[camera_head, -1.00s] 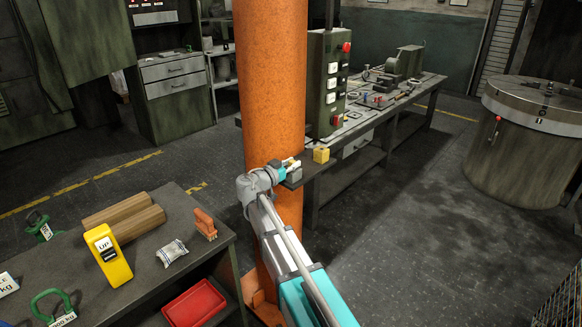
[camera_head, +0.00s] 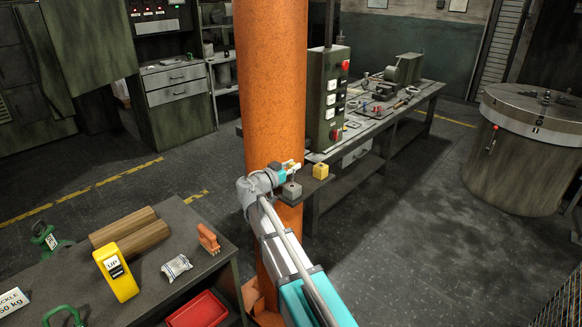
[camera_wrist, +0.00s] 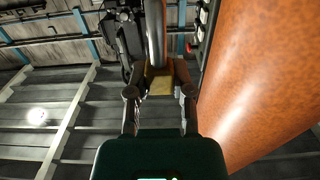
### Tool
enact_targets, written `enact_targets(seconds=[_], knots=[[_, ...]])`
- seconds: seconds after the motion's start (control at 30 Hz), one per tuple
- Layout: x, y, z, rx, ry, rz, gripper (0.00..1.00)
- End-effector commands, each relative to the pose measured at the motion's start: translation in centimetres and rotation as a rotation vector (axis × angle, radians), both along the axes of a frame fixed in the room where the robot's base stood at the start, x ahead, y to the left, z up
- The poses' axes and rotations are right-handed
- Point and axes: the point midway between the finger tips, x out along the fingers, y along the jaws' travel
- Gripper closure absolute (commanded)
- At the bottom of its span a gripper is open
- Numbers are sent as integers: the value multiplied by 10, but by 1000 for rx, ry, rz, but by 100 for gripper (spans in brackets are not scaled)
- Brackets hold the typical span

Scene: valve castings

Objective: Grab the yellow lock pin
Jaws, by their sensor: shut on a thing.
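My gripper (camera_head: 288,169) is beside the orange column, just above a grey block (camera_head: 292,191) on a small dark shelf. It is shut on a small yellow piece, which I take to be the yellow lock pin (camera_wrist: 160,86). In the wrist view the piece sits between the two fingertips, and its full shape is hidden. In the head view only a small pale yellow bit shows at the fingertips. A yellow block (camera_head: 321,171) with a dark top mark stands on the same shelf to the right, apart from my gripper.
The thick orange column (camera_head: 270,80) stands close by my gripper and also fills the right of the wrist view (camera_wrist: 265,75). A control box (camera_head: 327,98) with buttons hangs behind the shelf. A workbench (camera_head: 185,235) is at front left. Floor at right is open.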

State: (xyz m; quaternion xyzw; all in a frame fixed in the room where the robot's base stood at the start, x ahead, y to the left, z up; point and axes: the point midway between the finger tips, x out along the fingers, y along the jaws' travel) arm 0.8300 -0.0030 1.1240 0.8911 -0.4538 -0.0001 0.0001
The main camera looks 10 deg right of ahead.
Motion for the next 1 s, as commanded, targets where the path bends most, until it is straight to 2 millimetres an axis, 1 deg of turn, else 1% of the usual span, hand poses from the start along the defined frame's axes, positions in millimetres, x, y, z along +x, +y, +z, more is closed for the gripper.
enact_targets(seconds=[0.03, 0.1, 0.4, 0.6, 1.0], knots=[[0, 0, 11, 0, 0, 0, 100], [0, 0, 18, 0, 0, 0, 100], [0, 0, 35, 0, 0, 0, 100], [0, 0, 39, 0, 0, -1, 100], [0, -1, 38, 0, 0, -1, 100]])
